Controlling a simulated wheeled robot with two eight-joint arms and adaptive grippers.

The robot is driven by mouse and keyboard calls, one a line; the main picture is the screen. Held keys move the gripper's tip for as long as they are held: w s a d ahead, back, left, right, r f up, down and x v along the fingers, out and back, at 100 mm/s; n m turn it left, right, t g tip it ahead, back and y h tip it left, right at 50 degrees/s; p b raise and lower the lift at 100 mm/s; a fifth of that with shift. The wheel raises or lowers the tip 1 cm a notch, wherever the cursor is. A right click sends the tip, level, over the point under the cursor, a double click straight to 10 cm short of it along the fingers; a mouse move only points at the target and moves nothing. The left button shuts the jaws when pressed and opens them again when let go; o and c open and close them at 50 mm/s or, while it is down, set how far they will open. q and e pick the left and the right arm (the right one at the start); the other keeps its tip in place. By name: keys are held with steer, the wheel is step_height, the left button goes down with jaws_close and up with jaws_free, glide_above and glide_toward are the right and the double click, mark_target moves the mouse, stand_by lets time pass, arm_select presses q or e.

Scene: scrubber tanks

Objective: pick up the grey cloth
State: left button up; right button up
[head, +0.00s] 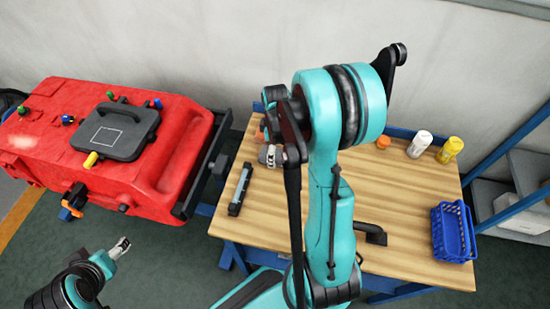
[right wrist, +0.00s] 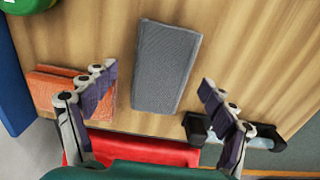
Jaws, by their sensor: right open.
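The grey cloth (right wrist: 165,65) lies flat on the wooden table, a dark grey rectangle in the upper middle of the right wrist view. In the head view I cannot make it out; my right arm covers that area. My right gripper (right wrist: 157,82) is open, one finger on each side of the cloth's lower part in the picture, with nothing between the fingers but that view of the cloth. I cannot tell its height above the table. In the head view the right gripper (head: 270,156) is partly hidden by the arm. My left gripper (head: 121,245) hangs over the floor, away from the table.
An orange-red pad (right wrist: 48,88) lies beside the left finger. A dark bar with a light blue part (right wrist: 262,143) lies by the right finger. The table (head: 400,200) also bears bottles (head: 420,144) and a blue basket (head: 453,232). A red scrubber tank (head: 60,150) stands left.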

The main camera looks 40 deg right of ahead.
steer(key=shift+f, duration=0.65)
steer(key=shift+r, duration=0.1)
steer(key=c, duration=1.1)
step_height(320, 180, up, 4)
steer(key=shift+r+p, duration=0.2)
steer(key=shift+p, duration=0.75)
steer(key=s+d+r+p, duration=0.1)
steer(key=s+r, duration=0.1)
steer(key=s, duration=0.1)
steer(key=s+d+r+p, duration=0.1)
steer(key=s+r, duration=0.1)
steer(key=s, duration=0.2)
steer(key=s+d+r+p, duration=0.1)
steer(key=s+r, duration=0.1)
steer(key=s, duration=0.2)
steer(key=shift+s+d+r, duration=0.15)
steer(key=shift+r, duration=0.15)
